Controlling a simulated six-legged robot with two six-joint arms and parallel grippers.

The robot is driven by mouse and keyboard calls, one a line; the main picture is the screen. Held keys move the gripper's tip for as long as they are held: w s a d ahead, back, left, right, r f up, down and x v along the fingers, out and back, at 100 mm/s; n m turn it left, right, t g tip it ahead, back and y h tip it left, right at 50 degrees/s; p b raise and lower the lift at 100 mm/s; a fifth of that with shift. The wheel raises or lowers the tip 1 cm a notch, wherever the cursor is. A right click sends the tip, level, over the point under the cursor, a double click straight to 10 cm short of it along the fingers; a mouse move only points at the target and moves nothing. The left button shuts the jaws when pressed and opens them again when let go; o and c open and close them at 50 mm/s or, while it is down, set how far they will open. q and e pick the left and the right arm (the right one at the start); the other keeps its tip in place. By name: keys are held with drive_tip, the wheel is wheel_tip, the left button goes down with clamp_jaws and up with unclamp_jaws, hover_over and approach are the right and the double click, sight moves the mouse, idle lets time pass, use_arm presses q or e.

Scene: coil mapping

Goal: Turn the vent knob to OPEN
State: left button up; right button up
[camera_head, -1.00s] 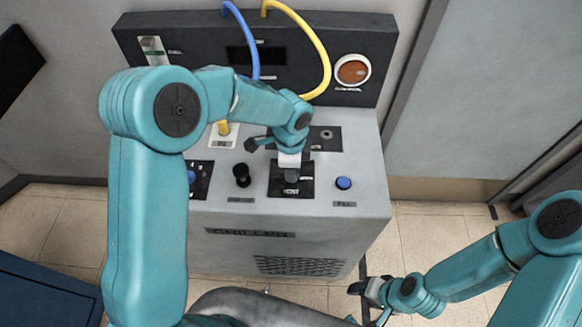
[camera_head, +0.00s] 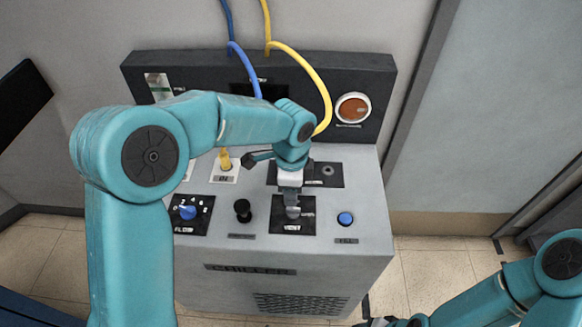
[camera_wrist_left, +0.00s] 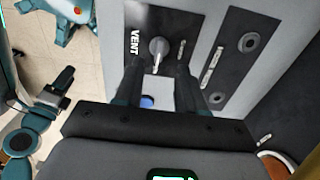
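The grey vent knob (camera_wrist_left: 158,46) sits on a black plate labelled VENT (camera_wrist_left: 134,42) in the left wrist view. In the head view the vent plate (camera_head: 280,227) is at the front middle of the chiller's sloped top. My left gripper (camera_head: 291,200) is above this plate and partly hides the knob. In the left wrist view its two dark fingers (camera_wrist_left: 158,70) are apart, with the knob seen in the gap between them. I cannot tell whether they touch it. My right gripper (camera_wrist_left: 55,92) is away from the panel, its fingers apart; only its top edge shows in the head view.
A black knob (camera_head: 242,210) and a blue dial (camera_head: 188,212) are left of the vent plate. A blue FILL button (camera_head: 345,218) is to its right.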

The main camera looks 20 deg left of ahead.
use_arm(q)
wheel_tip(320, 180, up, 10)
drive_tip(key=shift+f, duration=0.15)
idle(0.6)
